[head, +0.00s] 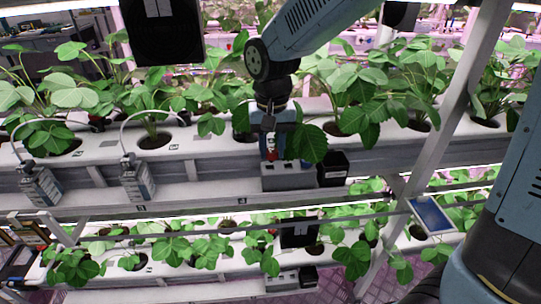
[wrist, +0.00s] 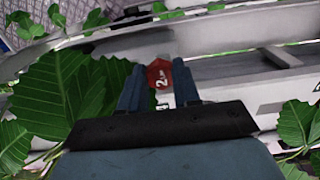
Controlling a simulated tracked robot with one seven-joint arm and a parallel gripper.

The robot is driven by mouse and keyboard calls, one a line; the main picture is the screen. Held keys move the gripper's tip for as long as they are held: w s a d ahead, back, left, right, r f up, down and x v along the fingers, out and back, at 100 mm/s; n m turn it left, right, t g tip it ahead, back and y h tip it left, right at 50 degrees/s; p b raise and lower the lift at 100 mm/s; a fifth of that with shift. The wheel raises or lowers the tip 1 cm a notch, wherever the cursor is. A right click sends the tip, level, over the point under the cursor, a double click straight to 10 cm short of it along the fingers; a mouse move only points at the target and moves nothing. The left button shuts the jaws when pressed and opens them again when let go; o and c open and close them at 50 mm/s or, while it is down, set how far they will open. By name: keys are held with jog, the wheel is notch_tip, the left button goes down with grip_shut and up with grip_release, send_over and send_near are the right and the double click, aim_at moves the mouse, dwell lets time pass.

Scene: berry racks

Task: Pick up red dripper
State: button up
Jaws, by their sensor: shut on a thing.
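The red dripper (wrist: 159,75) is a small red piece with white marking, between the two fingers of my gripper (wrist: 158,92) in the wrist view. The fingers are shut on it. In the head view, my gripper (head: 271,150) points down at the front of the upper rack, and a bit of the red dripper (head: 271,154) shows between its fingertips. The dripper is just above a grey holder block (head: 288,176) on the rack's front ledge. I cannot tell whether it still touches the block. Green leaves hang close beside the fingers.
A black box (head: 333,168) stands right of the grey block. A slanted white post (head: 455,105) rises at right. Strawberry plants fill the upper gutter; another planted row lies below.

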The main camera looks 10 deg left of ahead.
aim_at(270, 149)
jog(key=s+d+r, duration=0.6)
jog(key=s+r, duration=0.3)
jog(key=s, duration=0.2)
jog(key=w+a+f, duration=0.2)
jog(key=w, duration=0.2)
jog(key=w+a+f, duration=0.2)
jog(key=w, duration=0.1)
jog(key=w+a+f, duration=0.2)
jog(key=w, duration=0.2)
jog(key=shift+w+a+f, duration=0.2)
jog(key=shift+w+f, duration=0.15)
jog(key=shift+f, duration=0.05)
jog(key=shift+w+f, duration=0.15)
jog(key=shift+f, duration=2.6)
jog(key=o, duration=1.1)
jog(key=shift+c, duration=0.2)
